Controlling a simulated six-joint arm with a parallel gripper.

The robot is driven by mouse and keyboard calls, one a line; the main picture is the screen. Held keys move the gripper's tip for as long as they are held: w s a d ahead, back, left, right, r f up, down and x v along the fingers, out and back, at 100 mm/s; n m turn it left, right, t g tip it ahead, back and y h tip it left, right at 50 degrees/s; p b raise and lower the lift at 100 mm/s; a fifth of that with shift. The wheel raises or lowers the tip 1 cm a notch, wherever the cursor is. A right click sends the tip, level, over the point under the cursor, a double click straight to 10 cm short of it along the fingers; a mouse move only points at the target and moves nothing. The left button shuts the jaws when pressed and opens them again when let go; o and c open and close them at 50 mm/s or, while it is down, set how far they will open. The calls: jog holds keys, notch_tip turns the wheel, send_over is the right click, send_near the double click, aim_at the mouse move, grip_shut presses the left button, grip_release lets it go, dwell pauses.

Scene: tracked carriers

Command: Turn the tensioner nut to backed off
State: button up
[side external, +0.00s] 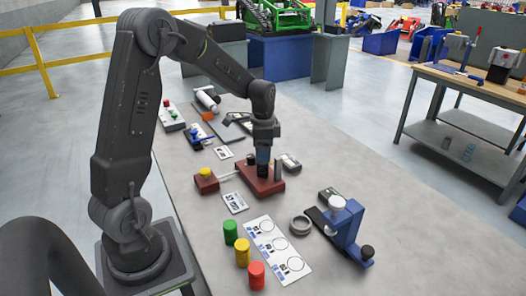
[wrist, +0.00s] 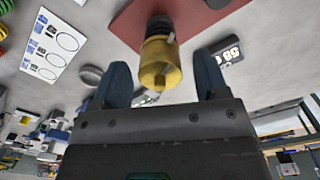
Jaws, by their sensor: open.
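The tensioner nut seems to be the yellow, brass-like round piece (wrist: 158,70) in the wrist view, standing off a dark red base (wrist: 195,12). My gripper (wrist: 163,78) has its two blue fingers spread on either side of this piece, with a visible gap on each side. In the side external view, my gripper (side external: 263,163) points down over the dark red base (side external: 268,190). The nut is hidden there by the fingers. A dark upright post (side external: 278,170) stands just right of the fingers. I cannot read the nut's setting.
A red block with a yellow knob (side external: 205,173) is left of the base. Green (side external: 230,232), yellow (side external: 242,253) and red (side external: 256,275) cylinders stand beside a white card with circles (side external: 279,252). A grey ring (side external: 300,226) and blue fixture (side external: 345,232) are at front right.

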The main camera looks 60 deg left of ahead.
jog(key=shift+f, duration=0.3)
jog(key=shift+c, duration=0.5)
jog(key=c, duration=0.8)
jog(key=shift+n, duration=2.3)
jog(key=o, duration=0.9)
jog(key=shift+r, duration=0.15)
notch_tip(320, 180, up, 14)
jog(key=shift+f, duration=0.2)
